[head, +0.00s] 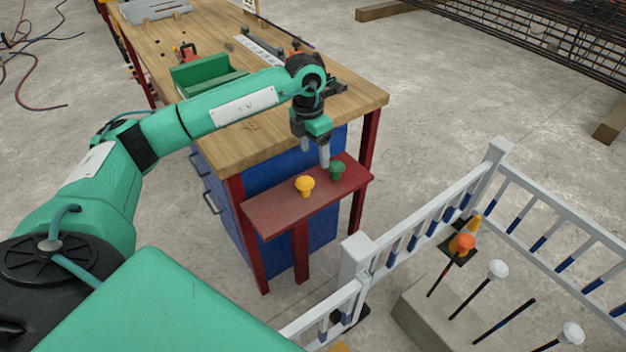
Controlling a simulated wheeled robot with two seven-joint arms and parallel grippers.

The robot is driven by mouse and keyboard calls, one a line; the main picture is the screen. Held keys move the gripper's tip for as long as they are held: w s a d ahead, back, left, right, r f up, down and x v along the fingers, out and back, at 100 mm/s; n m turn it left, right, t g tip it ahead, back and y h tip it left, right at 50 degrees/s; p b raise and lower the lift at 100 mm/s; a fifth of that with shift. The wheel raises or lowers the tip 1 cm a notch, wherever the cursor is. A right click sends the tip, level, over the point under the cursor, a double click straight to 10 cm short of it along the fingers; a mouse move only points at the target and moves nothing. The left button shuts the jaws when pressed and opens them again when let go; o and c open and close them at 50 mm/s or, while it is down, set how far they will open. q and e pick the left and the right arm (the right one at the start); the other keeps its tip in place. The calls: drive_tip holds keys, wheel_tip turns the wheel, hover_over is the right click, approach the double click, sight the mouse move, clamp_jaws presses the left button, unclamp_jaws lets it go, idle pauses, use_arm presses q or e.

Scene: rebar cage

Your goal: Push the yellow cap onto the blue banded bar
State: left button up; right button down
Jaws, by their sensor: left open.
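The yellow cap (304,186) stands on the dark red shelf (268,215) at the workbench's end. A green cap (337,170) stands to its right. My left gripper (315,156) is open and empty, fingers pointing down, above the shelf near the two caps. I cannot tell its exact height over them. Behind the white railing, several dark bars rise from a concrete block. One bar (504,320) has no cap; a blue band on it is too small to make out surely. My right gripper is out of view.
Neighbouring bars carry an orange cap (462,243) and white caps (497,269). A white railing (357,259) with blue-banded balusters stands between shelf and bars. An orange cone (475,225) is behind. The wooden workbench (356,99) holds a green bin (204,72) and tools.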

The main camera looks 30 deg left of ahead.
sight(305, 179)
use_arm(q)
drive_tip(key=shift+y, duration=0.6)
drive_tip(key=a+f, duration=0.1)
drive_tip(key=f, duration=0.3)
drive_tip(key=a+f, duration=0.1)
drive_tip(key=f, duration=0.7)
drive_tip(key=shift+a+f, duration=0.35)
drive_tip(key=shift+a, duration=0.05)
drive_tip(key=c, duration=0.9)
